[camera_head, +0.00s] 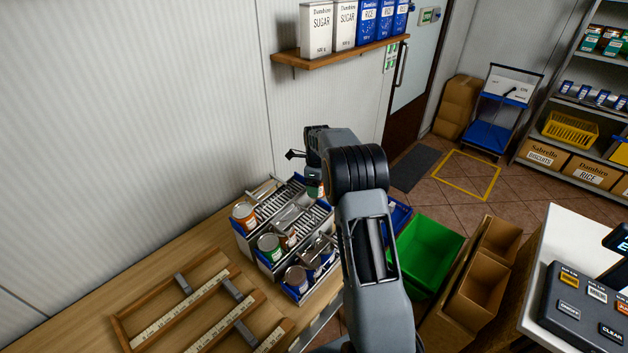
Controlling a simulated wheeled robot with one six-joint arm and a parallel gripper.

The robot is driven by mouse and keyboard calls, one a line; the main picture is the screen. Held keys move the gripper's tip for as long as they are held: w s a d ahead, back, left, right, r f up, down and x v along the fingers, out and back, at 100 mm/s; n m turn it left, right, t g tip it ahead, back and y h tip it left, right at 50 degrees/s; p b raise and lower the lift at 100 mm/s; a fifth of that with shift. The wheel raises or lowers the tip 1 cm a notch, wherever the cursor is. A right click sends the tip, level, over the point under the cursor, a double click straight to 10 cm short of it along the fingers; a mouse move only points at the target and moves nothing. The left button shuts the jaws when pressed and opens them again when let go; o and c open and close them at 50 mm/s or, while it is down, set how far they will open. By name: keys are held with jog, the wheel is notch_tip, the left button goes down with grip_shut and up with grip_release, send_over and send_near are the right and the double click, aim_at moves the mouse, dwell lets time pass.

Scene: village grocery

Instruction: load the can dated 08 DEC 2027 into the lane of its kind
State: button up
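A rack of sloped lanes (254,258) with blue fronts stands on the wooden counter. An orange-labelled can (243,216) sits in the left lane, a green-labelled can (269,247) in the middle lane, and a blue-labelled can (297,279) in the right lane. More cans lie behind the front ones. My gripper (314,178) is over the rack's far end, largely hidden by my wrist. Part of a can with green and red shows just below it; whether it is held cannot be told. No printed date is readable.
A wooden tray with ruled strips (122,325) lies on the counter in front of the rack. A wall shelf (345,57) holds sugar and rice packs above. A green crate (446,232) and open cardboard boxes (485,275) stand right of my arm. A keypad (580,312) is at far right.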

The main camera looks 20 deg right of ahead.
jog(key=shift+a+f+b, duration=0.15)
jog(key=shift+f+b, duration=0.25)
jog(key=shift+f, duration=0.2)
jog(key=shift+f+b, duration=2.4)
jog(key=shift+f, duration=1.6)
jog(key=shift+s+f, duration=0.35)
jog(key=shift+f, duration=0.15)
jog(key=o, duration=1.1)
jog(key=shift+s, duration=0.1)
jog(key=shift+r+b, duration=0.4)
jog(key=shift+r, duration=0.05)
jog(key=shift+o, duration=0.2)
notch_tip(320, 180, up, 14)
jog(key=shift+a+r+b, duration=0.1)
jog(key=shift+b, duration=0.6)
